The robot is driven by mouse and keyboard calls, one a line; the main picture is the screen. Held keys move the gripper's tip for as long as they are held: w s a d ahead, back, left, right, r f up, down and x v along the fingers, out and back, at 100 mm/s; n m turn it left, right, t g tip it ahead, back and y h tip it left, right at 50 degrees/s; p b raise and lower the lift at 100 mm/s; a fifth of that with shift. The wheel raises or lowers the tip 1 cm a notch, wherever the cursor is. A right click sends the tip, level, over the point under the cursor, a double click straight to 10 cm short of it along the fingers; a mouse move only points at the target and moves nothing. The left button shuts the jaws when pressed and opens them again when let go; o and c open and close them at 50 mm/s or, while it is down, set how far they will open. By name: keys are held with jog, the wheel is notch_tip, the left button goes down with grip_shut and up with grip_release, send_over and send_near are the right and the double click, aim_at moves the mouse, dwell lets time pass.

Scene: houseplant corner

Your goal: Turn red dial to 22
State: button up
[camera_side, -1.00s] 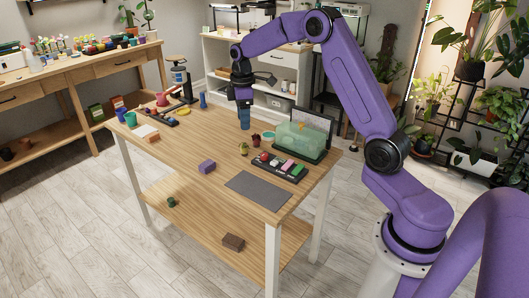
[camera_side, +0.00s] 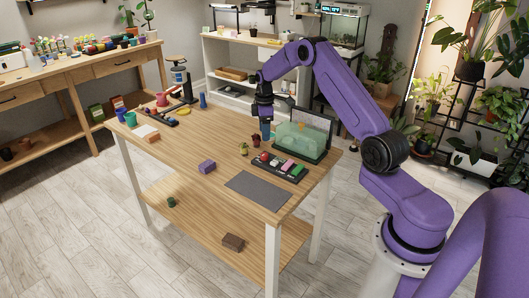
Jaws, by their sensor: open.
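A black panel (camera_side: 292,177) lies near the right edge of the wooden table. A small round red part (camera_side: 264,156), which looks like the red dial, sits at its left end. Green and pink parts are farther along the panel. Its number marks are too small to read. My gripper (camera_side: 266,137) points down with blue fingers over the table, behind and above the red dial and apart from it. It is open, and I see nothing held in it.
A clear green box (camera_side: 300,138) stands behind the panel. A grey mat (camera_side: 258,190) and a purple block (camera_side: 207,166) lie in front. The table's middle is mostly clear.

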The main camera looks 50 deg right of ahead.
aim_at(264, 154)
notch_tip(264, 154, down, 10)
jog(key=shift+r, duration=0.1)
dwell(0.4)
jog(key=c, duration=1.1)
